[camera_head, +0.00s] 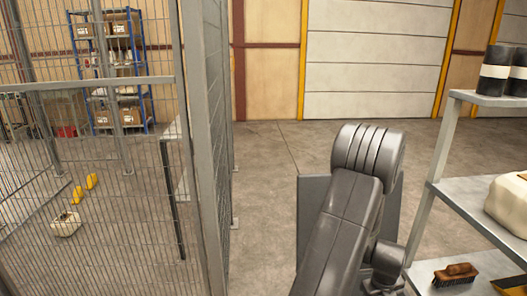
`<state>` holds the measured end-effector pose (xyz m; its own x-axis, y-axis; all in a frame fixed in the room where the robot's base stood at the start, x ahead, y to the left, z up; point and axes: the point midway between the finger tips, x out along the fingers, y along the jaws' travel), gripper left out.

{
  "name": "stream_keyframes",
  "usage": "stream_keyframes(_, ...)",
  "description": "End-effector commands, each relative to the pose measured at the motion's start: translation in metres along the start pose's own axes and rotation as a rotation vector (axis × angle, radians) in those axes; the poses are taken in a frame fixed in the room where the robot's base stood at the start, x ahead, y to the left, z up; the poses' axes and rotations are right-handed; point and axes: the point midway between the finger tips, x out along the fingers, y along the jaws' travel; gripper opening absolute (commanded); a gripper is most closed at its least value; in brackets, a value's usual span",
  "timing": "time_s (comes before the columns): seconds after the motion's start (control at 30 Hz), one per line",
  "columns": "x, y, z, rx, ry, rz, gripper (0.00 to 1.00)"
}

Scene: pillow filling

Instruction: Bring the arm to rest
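My arm (345,215) shows in the head view at the lower middle right. Its dark grey links rise from the bottom edge to a ribbed rounded joint (368,150), and a smaller joint (385,262) shows beside it, lower right. My gripper is not in view, so I cannot see its fingers or anything in them. The arm appears folded close in front of my body, with no visible contact with the shelf or the fence.
A wire mesh fence (203,150) stands at left, with a blue rack (112,70) behind it. At right, a grey shelf (445,190) holds dark cylinders (495,72), a cream container (510,203) and a brush (456,274). The concrete floor (268,200) between is clear.

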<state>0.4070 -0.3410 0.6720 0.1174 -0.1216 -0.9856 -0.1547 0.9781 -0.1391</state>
Motion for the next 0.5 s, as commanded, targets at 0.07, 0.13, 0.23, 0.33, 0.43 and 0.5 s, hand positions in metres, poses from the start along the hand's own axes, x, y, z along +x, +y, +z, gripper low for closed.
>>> stream_keyframes(0.07,-0.011,-0.003,0.002,0.000,-0.002,-0.003,0.35)
stream_keyframes(0.13,-0.017,-0.003,0.002,0.000,-0.002,-0.002,0.35)
stream_keyframes(0.23,-0.022,-0.004,0.003,0.000,0.000,-0.001,0.35)
stream_keyframes(0.33,-0.025,-0.004,0.003,0.000,0.000,0.000,0.35)
stream_keyframes(0.43,-0.025,-0.004,0.003,0.000,0.000,0.000,0.35)
stream_keyframes(0.5,-0.024,-0.004,0.003,0.000,0.000,0.000,0.35)
